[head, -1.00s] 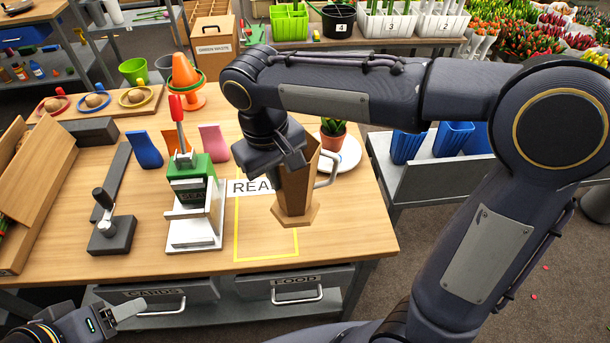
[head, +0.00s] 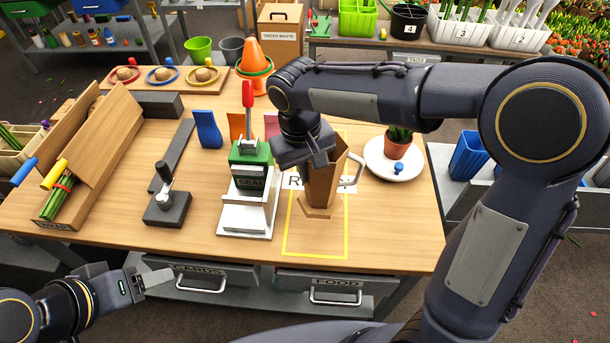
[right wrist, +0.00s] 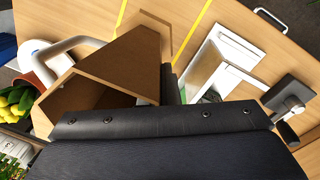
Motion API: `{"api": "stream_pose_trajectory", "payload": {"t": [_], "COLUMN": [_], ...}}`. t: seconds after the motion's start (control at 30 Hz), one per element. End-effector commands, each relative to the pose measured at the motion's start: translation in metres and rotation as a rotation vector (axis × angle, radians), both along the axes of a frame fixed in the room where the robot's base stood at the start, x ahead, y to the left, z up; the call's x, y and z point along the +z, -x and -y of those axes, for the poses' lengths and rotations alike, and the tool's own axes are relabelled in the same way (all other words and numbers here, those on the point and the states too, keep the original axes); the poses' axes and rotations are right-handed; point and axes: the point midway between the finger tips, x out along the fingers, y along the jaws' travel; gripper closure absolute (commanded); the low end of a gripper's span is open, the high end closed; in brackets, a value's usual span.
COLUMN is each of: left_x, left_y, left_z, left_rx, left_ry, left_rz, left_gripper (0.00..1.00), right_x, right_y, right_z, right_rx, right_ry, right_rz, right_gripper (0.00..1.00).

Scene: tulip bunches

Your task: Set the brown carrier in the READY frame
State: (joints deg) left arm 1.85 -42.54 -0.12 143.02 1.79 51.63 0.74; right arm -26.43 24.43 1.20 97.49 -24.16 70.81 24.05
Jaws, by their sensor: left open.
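The brown carrier (head: 319,187), a tall box with a flared base and a pale side handle, stands upright in the head view. My right gripper (head: 312,160) is shut on its upper left wall. In the right wrist view the carrier (right wrist: 110,68) shows its open top and pale handle. The yellow READY frame (head: 346,225) is on the table, its label (head: 291,182) partly covered by the carrier. The carrier's base appears inside the yellow outline; whether it touches the table I cannot tell. My left gripper (head: 140,283) is open and empty, before the table's front edge.
A green and white stamp press (head: 249,190) stands just left of the frame. A white plate (head: 378,165) with a potted plant (head: 398,143) is at the right. A dark lever tool (head: 166,200) and wooden box (head: 95,150) lie farther left. The table front is clear.

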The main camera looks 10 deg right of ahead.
Motion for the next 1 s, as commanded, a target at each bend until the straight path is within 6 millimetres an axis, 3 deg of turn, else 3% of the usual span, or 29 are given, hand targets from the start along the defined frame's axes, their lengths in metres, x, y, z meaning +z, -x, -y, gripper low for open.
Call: {"api": "stream_pose_trajectory", "payload": {"t": [0.1,0.37,0.53,0.97,1.0], "left_x": [0.002,0.005,0.004,0.0,0.001], "left_y": [0.0,0.0,0.0,0.0,0.0], "left_z": [0.0,0.0,0.0,0.0,0.0], "left_rx": [0.0,0.0,0.0,0.0,0.0], "left_ry": [0.0,0.0,0.0,0.0,0.0], "left_rz": [0.0,0.0,0.0,0.0,0.0], "left_gripper": [0.39,0.39,0.39,0.39,0.39], "right_x": [-0.016,-0.035,-0.06,-0.068,-0.067], "right_y": [-0.013,-0.029,-0.028,-0.028,-0.028], "right_z": [0.002,0.004,0.004,0.003,0.003], "right_rx": [-0.001,-0.001,0.0,0.0,0.0], "right_ry": [0.001,0.001,0.001,0.0,0.0], "right_rz": [-0.002,-0.001,-0.001,0.002,0.002], "right_gripper": [1.0,1.0,1.0,1.0,0.95]}}
